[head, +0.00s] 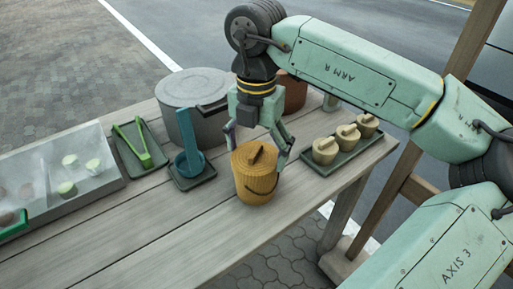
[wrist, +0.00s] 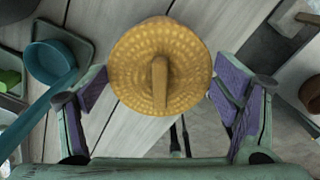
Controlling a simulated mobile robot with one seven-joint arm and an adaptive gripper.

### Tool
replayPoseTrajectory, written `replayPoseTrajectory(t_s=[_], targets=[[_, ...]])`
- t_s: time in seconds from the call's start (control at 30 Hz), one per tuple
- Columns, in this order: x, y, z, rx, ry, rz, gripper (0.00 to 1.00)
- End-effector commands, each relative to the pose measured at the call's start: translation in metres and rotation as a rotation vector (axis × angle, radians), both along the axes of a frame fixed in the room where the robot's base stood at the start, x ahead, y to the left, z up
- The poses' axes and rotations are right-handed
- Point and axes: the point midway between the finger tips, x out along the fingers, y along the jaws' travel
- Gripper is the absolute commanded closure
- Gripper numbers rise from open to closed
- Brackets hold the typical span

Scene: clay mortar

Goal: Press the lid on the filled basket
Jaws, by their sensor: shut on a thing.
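A yellow woven basket (head: 258,192) with a dark curved handle stands upright near the table's front edge. Its round woven lid (head: 244,160) with a wooden bar grip is on top; the lid also fills the middle of the wrist view (wrist: 135,60). My gripper (head: 256,157) comes down from above and is shut on the lid, one finger on each side of it. In the wrist view, the gripper's purple pads (wrist: 160,92) flank the lid's edge. The lid looks level on the basket, but I cannot tell whether it is fully seated. The basket's contents are hidden.
A tray (head: 312,172) with three small lidded baskets is at right. A teal ladle (head: 190,162) on its tray, green tongs (head: 143,150), a grey pot (head: 180,95) and a brown pot (head: 296,95) stand nearby. A clear-topped case (head: 40,160) is left. The front planks are clear.

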Motion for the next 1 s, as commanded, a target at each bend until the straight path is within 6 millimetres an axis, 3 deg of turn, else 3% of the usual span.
replayPoseTrajectory(t_s=[1.0], targets=[[0.0001, -0.0001, -0.0062, 0.0, 0.0, 0.0, 0.34]])
